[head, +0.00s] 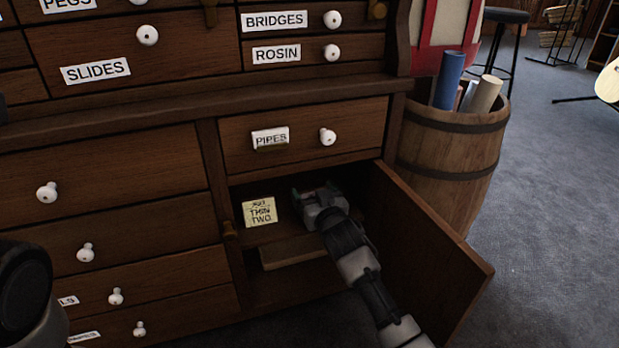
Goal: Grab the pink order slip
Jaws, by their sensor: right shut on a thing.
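My right gripper (318,198) reaches into the open cupboard below the PIPES drawer. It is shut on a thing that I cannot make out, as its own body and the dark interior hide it. I can make out no pink order slip in this view. A pale yellow note (259,212) with handwriting, its last lines reading like "thin two", is just left of the gripper inside the cupboard. My left gripper is out of view; only a dark part of my left arm shows at the lower left.
The cupboard door (428,250) stands open to the right of my right arm. A low wooden shelf or board (293,250) is under the gripper. The PIPES drawer (305,135) is closed above. A barrel (448,150) with rolled papers stands right of the cabinet.

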